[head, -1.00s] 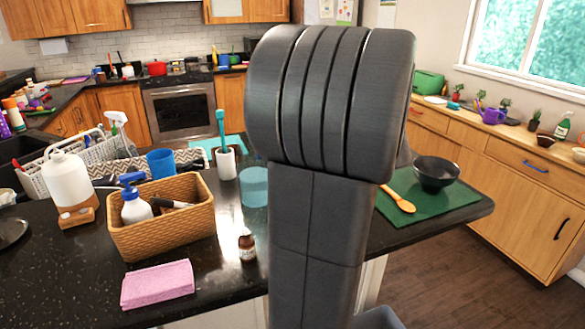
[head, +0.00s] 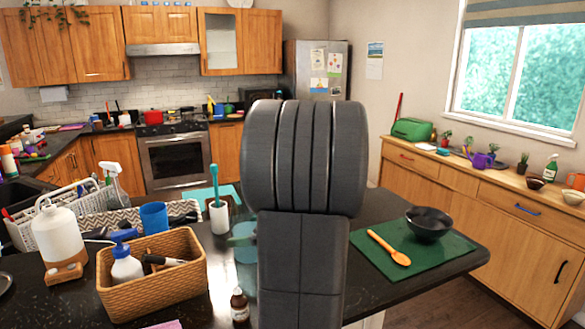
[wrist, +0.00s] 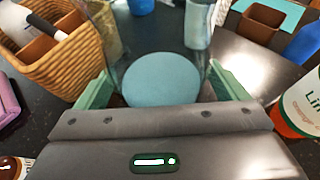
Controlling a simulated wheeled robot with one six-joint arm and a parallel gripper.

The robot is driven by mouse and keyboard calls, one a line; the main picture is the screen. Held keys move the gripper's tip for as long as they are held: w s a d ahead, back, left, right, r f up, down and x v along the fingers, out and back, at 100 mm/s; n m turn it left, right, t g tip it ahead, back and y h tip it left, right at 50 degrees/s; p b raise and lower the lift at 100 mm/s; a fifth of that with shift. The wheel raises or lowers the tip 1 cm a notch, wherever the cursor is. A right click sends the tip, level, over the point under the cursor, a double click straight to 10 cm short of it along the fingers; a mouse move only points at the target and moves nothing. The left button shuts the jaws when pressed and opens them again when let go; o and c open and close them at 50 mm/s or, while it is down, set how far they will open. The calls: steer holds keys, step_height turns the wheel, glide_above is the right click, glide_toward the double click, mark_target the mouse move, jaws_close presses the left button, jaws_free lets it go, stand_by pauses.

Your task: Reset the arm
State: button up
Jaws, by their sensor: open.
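My arm stands upright in the middle of the head view, and it hides my gripper there. In the wrist view my gripper (wrist: 162,88) is open, with a green finger at each side of the picture's middle. A clear blue glass (wrist: 160,78) shows in the gap between the fingers; whether they touch it I cannot tell. In the head view the glass (head: 245,256) stands on the dark counter, partly hidden by my arm.
A wicker basket (head: 150,285) with a spray bottle (head: 126,262) stands left of the arm. A small brown bottle (head: 239,308) is close by. At right, a green board (head: 445,256) bears a black bowl (head: 429,223) and wooden spoon (head: 389,247). A cup with a brush (head: 219,215) stands behind.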

mark_target(234, 195)
steer(key=shift+r, duration=0.85)
steer(key=shift+f, duration=0.1)
steer(key=shift+f, duration=0.35)
steer(key=f+b+v, duration=0.1)
steer(key=v, duration=1.1)
steer(key=p+x, duration=0.1)
steer(key=x, duration=1)
steer(key=shift+a, duration=0.4)
step_height(234, 195, up, 10)
steer(key=shift+w+a+f, duration=0.1)
steer(key=shift+w, duration=0.05)
